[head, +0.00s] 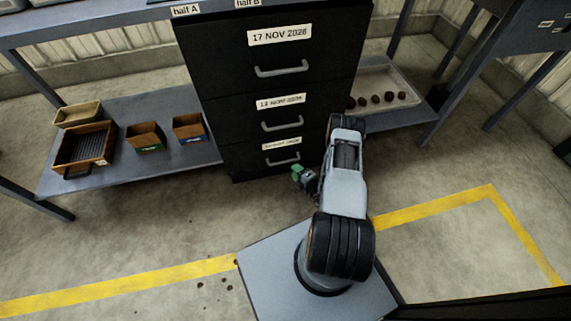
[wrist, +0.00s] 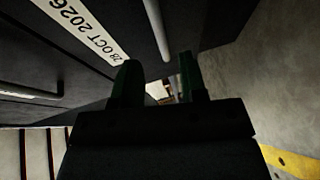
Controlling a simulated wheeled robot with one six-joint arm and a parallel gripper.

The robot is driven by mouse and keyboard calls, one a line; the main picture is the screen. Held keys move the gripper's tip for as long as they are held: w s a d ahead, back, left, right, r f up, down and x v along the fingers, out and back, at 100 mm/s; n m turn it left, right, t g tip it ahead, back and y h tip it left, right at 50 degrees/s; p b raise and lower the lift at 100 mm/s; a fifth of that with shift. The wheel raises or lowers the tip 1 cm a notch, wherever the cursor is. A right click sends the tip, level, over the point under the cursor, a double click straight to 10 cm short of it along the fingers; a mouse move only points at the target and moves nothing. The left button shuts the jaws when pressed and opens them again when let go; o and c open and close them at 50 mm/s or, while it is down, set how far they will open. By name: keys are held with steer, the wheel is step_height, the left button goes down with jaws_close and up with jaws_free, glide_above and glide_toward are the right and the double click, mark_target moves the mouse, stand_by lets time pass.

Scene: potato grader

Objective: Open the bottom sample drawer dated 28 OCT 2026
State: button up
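The black cabinet (head: 225,110) has three stacked drawers. The bottom drawer's label (head: 281,144) is too small to read in the head view, but in the wrist view the nearest label (wrist: 88,27) reads 28 OCT 2026. Its grey bar handle (head: 283,161) also shows in the wrist view (wrist: 156,28), lined up with the gap between my fingertips. My gripper (head: 300,174) is low, just right of this handle. In the wrist view its two green fingers (wrist: 158,68) are apart with nothing between them. I cannot tell whether they touch the handle. The drawer looks shut.
The drawers above are labelled 17 NOV 2026 (head: 279,36) and, less clearly, a November date (head: 281,102). A low shelf at left holds boxes (head: 147,137) and a slatted crate (head: 84,147). A tray of potatoes (head: 385,80) is at right.

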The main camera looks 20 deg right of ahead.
mark_target(286, 162)
steer(key=b+x, duration=0.2)
steer(key=x, duration=0.6)
jaws_close()
stand_by(0.5)
